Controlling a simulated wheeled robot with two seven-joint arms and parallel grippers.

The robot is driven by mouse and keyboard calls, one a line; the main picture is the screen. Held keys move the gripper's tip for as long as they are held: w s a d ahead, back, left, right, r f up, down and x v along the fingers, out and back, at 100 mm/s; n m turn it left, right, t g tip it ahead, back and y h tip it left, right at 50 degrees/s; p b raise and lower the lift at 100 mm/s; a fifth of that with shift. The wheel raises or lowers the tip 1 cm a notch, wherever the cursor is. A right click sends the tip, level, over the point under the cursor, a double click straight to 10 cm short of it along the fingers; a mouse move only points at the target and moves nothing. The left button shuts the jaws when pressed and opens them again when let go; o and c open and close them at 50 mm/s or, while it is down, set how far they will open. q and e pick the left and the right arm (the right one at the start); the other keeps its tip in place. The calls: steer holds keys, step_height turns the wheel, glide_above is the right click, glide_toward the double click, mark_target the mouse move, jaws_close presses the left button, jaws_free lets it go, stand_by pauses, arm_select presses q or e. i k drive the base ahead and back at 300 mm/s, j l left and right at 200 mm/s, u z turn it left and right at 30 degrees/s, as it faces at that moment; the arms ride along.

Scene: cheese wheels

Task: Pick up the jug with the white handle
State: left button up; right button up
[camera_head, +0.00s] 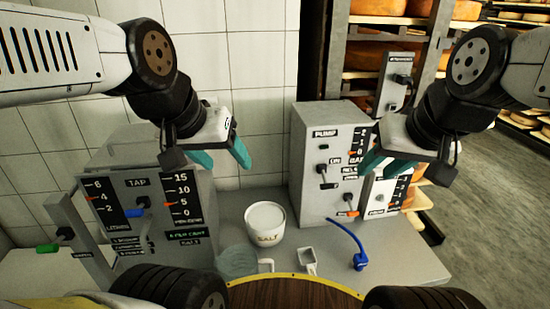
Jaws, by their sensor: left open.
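A clear, pale green jug (236,262) stands on the grey counter, left of centre. A small white handle (266,265) shows at its right side. My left gripper (222,156) is open and empty, with teal fingers, above and behind the jug and well apart from it. My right gripper (383,164) is in front of the pump box, far to the right of the jug. Its teal fingers look apart, with nothing seen between them.
A white salt tub (265,223) stands just behind the jug. The tap box (160,215) and pump box (325,190) flank the counter (405,262). Cheese shelves (375,60) stand behind.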

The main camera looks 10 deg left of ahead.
mark_target(238, 260)
steer(key=u, duration=0.55)
steer(key=k+l+u, duration=0.1)
steer(key=u, duration=0.25)
steer(key=k+l+u, duration=0.2)
steer(key=u, duration=0.15)
steer(key=k+l+u, duration=0.15)
steer(key=u, duration=0.2)
